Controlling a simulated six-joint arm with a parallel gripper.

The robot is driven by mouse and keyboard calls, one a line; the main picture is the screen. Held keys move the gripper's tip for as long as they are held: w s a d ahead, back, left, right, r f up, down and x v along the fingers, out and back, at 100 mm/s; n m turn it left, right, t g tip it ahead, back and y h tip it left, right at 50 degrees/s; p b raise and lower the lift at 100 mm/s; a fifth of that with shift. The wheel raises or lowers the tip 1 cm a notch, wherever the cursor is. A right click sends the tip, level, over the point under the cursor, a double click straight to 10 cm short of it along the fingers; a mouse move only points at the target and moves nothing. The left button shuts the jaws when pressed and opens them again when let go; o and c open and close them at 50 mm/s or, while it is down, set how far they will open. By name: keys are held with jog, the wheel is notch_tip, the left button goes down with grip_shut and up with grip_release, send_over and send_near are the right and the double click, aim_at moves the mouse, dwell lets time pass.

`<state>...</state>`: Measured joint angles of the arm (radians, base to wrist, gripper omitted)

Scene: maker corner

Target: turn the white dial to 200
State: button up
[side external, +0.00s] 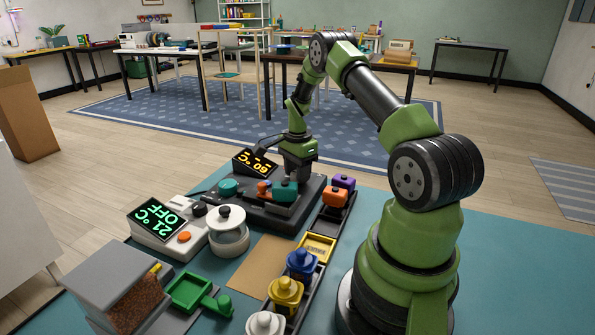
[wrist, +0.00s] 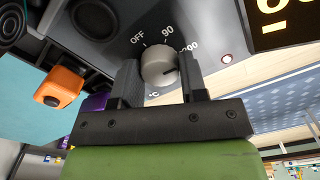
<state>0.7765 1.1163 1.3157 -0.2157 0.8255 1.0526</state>
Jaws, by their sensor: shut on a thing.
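The white dial (wrist: 158,66) looks light grey in the wrist view and sits on a dark panel marked OFF, 90, 200 and °C. A dark line on its face points right, near the 200 mark; its exact setting is hard to tell. My gripper (wrist: 160,82) is shut on the dial, one finger on each side. In the side view my gripper (side external: 298,172) reaches down to the dark device (side external: 310,193), and the dial is hidden there. The device's display (side external: 255,163) shows orange digits and °C; only part shows in the wrist view (wrist: 285,20).
A second device with a green display (side external: 157,219) and a white lidded pot (side external: 228,225) stand nearer left. A rail of coloured pieces (side external: 301,264) runs along the right. A small lamp (wrist: 226,58) glows beside the dial.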

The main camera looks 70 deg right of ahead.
jog(key=shift+m, duration=0.6)
jog(key=o, duration=0.9)
notch_tip(320, 180, up, 10)
jog(key=shift+f, duration=0.1)
